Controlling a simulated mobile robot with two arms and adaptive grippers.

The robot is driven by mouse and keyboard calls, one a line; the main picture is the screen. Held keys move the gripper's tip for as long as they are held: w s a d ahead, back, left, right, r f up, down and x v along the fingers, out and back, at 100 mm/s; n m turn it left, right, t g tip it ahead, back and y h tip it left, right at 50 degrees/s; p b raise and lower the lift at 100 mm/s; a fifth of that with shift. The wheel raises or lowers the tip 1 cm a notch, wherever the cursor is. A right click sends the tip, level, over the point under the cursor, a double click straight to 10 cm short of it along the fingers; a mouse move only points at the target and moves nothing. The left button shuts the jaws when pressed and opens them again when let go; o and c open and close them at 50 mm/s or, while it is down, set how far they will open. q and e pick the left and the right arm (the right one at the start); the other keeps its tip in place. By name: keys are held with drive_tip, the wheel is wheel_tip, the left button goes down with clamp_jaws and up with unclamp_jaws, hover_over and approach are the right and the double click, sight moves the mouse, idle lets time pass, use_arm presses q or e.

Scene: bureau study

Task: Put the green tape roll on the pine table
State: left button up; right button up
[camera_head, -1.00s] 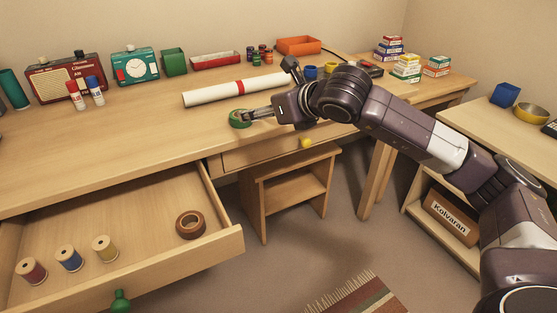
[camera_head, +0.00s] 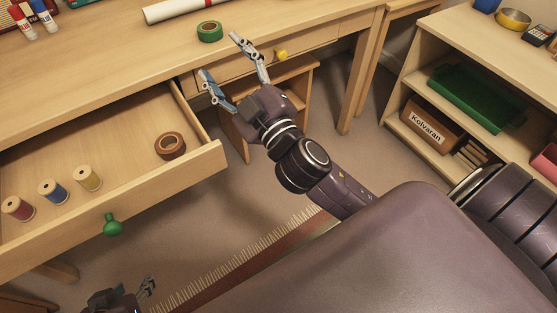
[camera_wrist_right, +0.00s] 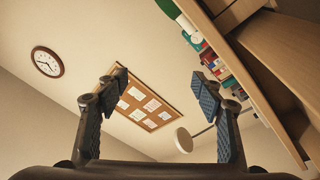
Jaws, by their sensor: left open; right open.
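The green tape roll (camera_head: 209,31) lies flat on the wooden desk (camera_head: 100,72), near its front edge. My right gripper (camera_head: 222,58) is open and empty, in front of the desk edge and apart from the roll; its two spread fingers also show in the right wrist view (camera_wrist_right: 162,85), with nothing between them. My left gripper (camera_head: 147,288) is low at the bottom left, partly cut off, below the open drawer. A second wooden table (camera_head: 408,9) shows only in part at the top, right of the desk; I cannot tell which is the pine one.
The open drawer (camera_head: 198,160) juts out, holding a brown tape roll (camera_head: 170,146) and several thread spools. A stool (camera_head: 240,146) stands under the desk. A shelf unit (camera_head: 425,62) is at the right. The right wrist view faces a clock (camera_wrist_right: 47,61) and a pinboard (camera_wrist_right: 176,116).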

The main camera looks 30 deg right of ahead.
drive_tip(key=s+d+f+m+g+h, duration=0.1)
drive_tip(key=s+d+f+m+g, duration=0.3)
drive_tip(key=f, duration=0.7)
drive_tip(key=s+a+f+m+g+h, duration=0.15)
drive_tip(key=s+f+g, duration=0.4)
drive_tip(key=f, duration=0.65)
drive_tip(key=s+a+f+m+g+y, duration=0.1)
drive_tip(key=s+a+f+g+y, duration=0.1)
drive_tip(key=s+f+g, duration=0.2)
drive_tip(key=s+f, duration=0.3)
drive_tip(key=s, duration=0.3)
drive_tip(key=shift+s+a, duration=0.15)
drive_tip(key=shift+s, duration=0.15)
use_arm(q)
drive_tip(key=shift+c, duration=0.6)
